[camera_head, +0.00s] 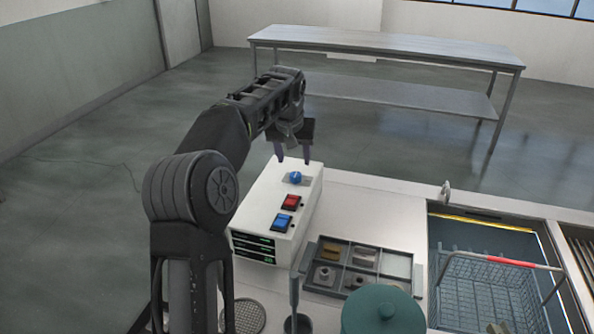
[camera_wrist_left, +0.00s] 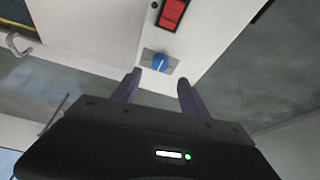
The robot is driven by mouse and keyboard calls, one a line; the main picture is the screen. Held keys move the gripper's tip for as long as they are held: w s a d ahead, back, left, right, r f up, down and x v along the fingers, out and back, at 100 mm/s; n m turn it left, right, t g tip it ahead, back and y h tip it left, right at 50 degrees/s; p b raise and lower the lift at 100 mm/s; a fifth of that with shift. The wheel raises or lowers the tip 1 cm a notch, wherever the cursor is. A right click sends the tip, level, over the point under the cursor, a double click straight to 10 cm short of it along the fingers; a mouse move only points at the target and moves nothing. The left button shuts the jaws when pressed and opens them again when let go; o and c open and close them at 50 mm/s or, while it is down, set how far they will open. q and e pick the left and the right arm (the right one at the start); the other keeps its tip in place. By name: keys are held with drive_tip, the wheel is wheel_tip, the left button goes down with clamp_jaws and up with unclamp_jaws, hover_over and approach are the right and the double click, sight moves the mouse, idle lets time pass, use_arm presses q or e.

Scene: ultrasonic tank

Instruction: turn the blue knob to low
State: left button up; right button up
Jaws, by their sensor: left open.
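The blue knob (camera_head: 295,177) sits on the top of a white control box (camera_head: 262,190), near its far end. In the left wrist view the knob (camera_wrist_left: 160,62) shows a light pointer line on its face. My left gripper (camera_head: 293,160) is open above the far end of the box. In the left wrist view its two fingers (camera_wrist_left: 157,88) are spread, with the knob seen beyond them and between their tips. The fingers look apart from the knob. My right gripper is not in view.
A red switch (camera_head: 291,201) and a blue switch (camera_head: 282,222) sit on the same box. A divided tray (camera_head: 397,264), a teal lid (camera_head: 383,310) and a tank with a wire basket (camera_head: 490,290) are to the right. A steel table (camera_head: 390,42) stands behind.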

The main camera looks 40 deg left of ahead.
sight(296, 174)
use_arm(q)
drive_tip(key=p+x, duration=0.1)
drive_tip(key=x, duration=0.6)
drive_tip(key=shift+w+f, duration=0.15)
drive_tip(key=shift+f, duration=0.2)
clamp_jaws()
